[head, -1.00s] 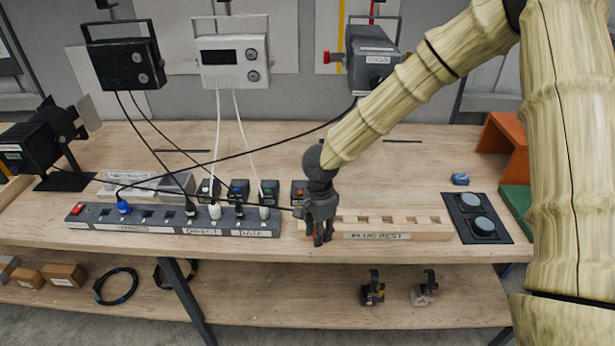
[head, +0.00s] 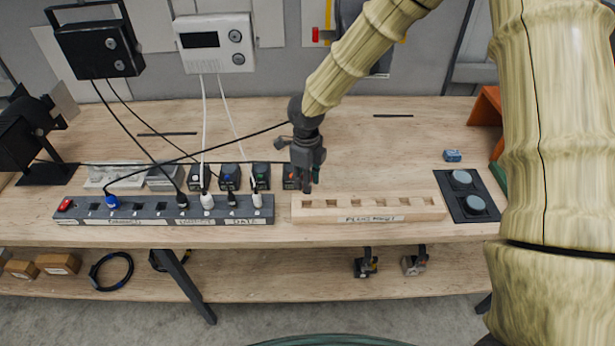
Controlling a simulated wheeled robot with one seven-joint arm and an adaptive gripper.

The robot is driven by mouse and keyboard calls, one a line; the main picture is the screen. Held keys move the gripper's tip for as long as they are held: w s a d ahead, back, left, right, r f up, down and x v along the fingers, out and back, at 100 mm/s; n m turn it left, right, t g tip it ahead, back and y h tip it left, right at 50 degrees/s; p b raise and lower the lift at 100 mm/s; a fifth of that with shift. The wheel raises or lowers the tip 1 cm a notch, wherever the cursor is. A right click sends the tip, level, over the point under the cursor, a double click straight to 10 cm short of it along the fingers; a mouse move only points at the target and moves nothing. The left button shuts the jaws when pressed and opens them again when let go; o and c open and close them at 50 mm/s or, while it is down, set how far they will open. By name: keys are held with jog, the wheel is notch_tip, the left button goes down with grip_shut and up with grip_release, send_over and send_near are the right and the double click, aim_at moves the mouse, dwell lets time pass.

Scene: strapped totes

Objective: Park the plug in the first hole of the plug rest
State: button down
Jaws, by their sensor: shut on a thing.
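The plug rest (head: 418,211) is a pale wooden block with a row of square notches and a label on its front. It lies near the bench's front edge, right of the power strip. My gripper (head: 307,187) points down at the rest's left end, over or just behind the leftmost notch; its height above the wood is hard to tell. It is shut on the plug, which is dark, small and mostly hidden by the fingers. A thin black cable (head: 240,163) runs from the left towards my gripper.
The dark power strip (head: 155,221) with several plugs in it stands just left of the rest. Small dark boxes (head: 261,176) stand behind it. A dark pad with two round discs (head: 475,205) lies at the right. The bench behind the rest is mostly clear.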

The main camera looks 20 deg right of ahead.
jog(key=shift+f+b, duration=1.75)
jog(key=shift+f, duration=0.45)
jog(key=shift+f+b, duration=0.7)
jog(key=shift+f, duration=0.75)
jog(key=c, duration=1.1)
grip_release()
jog(key=shift+o, duration=0.2)
